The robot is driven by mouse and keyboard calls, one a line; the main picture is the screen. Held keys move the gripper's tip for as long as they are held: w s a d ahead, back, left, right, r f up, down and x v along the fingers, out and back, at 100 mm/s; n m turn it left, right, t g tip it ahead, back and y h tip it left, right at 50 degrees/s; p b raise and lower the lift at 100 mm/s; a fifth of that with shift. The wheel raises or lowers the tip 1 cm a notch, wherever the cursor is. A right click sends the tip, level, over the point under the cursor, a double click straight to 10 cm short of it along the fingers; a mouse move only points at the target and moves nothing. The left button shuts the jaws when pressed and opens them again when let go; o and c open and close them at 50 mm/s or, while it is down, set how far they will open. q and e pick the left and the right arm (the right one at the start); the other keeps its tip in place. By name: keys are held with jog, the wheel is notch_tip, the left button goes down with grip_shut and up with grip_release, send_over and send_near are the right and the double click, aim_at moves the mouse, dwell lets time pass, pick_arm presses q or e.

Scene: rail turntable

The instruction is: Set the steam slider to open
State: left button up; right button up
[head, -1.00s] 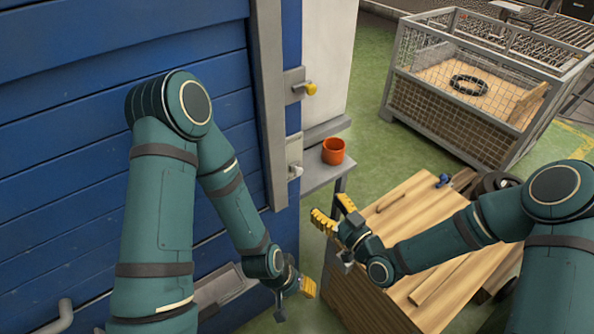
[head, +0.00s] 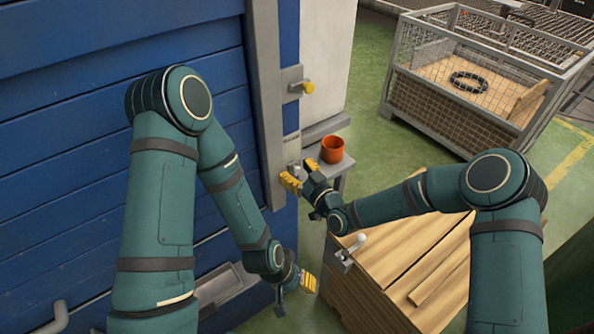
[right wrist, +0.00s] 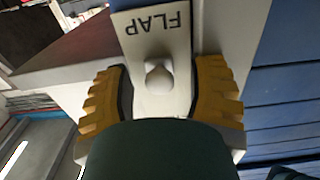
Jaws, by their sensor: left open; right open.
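A pale plate marked FLAP (right wrist: 150,30) fills the middle of the right wrist view. Its round whitish knob (right wrist: 159,80) stands between the fingers of my right gripper (right wrist: 160,88), which is open. A gap shows on both sides of the knob. In the head view this right gripper (head: 301,175) is at the lower plate on the grey post, partly covering its knob. A yellow knob (head: 309,87) sits on a plate higher up the post. No label reading steam is legible, so I cannot tell which control is the steam slider. My left gripper (head: 306,284) is open and empty, low beside the blue wall.
An orange cup (head: 332,149) stands on a small grey shelf just right of my right gripper. A wooden crate (head: 400,270) is below my right arm, with a white-knobbed lever (head: 358,242) at its near left corner. A mesh cage (head: 470,85) stands behind on green floor.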

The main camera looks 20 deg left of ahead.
aim_at(291, 153)
grip_shut()
notch_tip(291, 153, up, 5)
jog(key=shift+f+p, duration=0.1)
jog(key=shift+p, duration=0.35)
grip_release()
jog(key=v, duration=1.2)
jog(key=shift+f, duration=0.15)
